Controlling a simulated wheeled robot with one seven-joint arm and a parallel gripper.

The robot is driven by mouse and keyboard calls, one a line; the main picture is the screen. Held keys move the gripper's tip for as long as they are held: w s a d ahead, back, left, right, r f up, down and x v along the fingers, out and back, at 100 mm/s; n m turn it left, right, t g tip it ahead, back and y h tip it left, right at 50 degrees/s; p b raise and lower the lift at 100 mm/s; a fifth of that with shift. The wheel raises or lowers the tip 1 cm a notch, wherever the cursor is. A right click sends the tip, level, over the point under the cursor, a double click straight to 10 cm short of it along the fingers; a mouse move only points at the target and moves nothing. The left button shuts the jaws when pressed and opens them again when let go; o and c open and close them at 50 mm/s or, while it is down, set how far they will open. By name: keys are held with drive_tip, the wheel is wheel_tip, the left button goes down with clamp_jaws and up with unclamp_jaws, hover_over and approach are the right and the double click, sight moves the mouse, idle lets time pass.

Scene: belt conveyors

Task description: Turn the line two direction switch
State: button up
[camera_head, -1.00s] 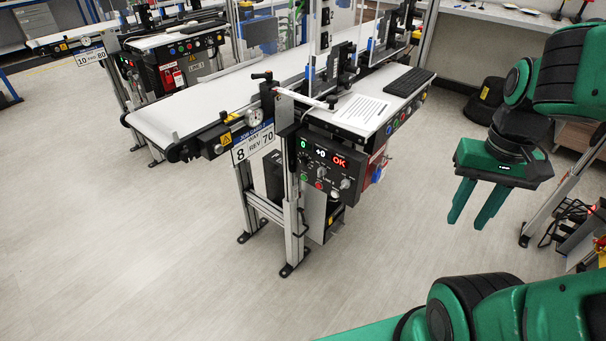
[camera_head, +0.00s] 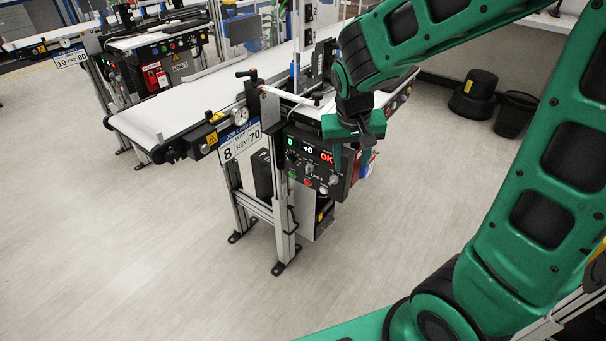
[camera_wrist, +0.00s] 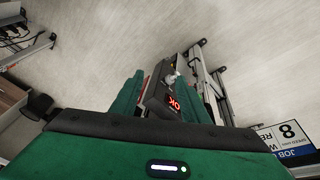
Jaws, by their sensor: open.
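The line two control box (camera_head: 311,163) is a dark panel under the near end of the middle conveyor. It has lit readouts 0, +0 and OK, small buttons and knobs. One grey knob (camera_head: 334,180) sits at its lower right; I cannot read its label, so I cannot tell if it is the direction switch. My gripper (camera_head: 350,158) is in front of the box's right end, fingers down. In the wrist view the open fingers (camera_wrist: 163,76) frame the box (camera_wrist: 157,97), with a pale knob (camera_wrist: 172,78) between them. No contact is visible.
The conveyor belt (camera_head: 175,113) and its metal leg (camera_head: 283,215) stand by the box. A sign (camera_head: 241,141) with 8 and 70 hangs to the left. Black bins (camera_head: 474,95) stand at the back right. The floor in front is clear.

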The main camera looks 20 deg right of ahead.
drive_tip(key=w+a+f+m+h, duration=0.1)
drive_tip(key=w+f+h, duration=0.1)
drive_tip(key=f, duration=0.2)
drive_tip(key=w+a+f+m+h, duration=0.1)
drive_tip(key=w+f+h, duration=0.1)
drive_tip(key=w+f, duration=0.1)
drive_tip(key=w+a+f+m+h, duration=0.2)
drive_tip(key=w+f+h, duration=0.1)
drive_tip(key=f, duration=0.2)
drive_tip(key=shift+w, duration=0.2)
drive_tip(key=m+t+h, duration=0.2)
drive_tip(key=t+h, duration=0.4)
drive_tip(key=t, duration=0.1)
approach(309, 169)
drive_tip(key=x, duration=0.8)
drive_tip(key=shift+w+a+f, duration=0.15)
drive_tip(key=shift+w+f, duration=0.25)
clamp_jaws()
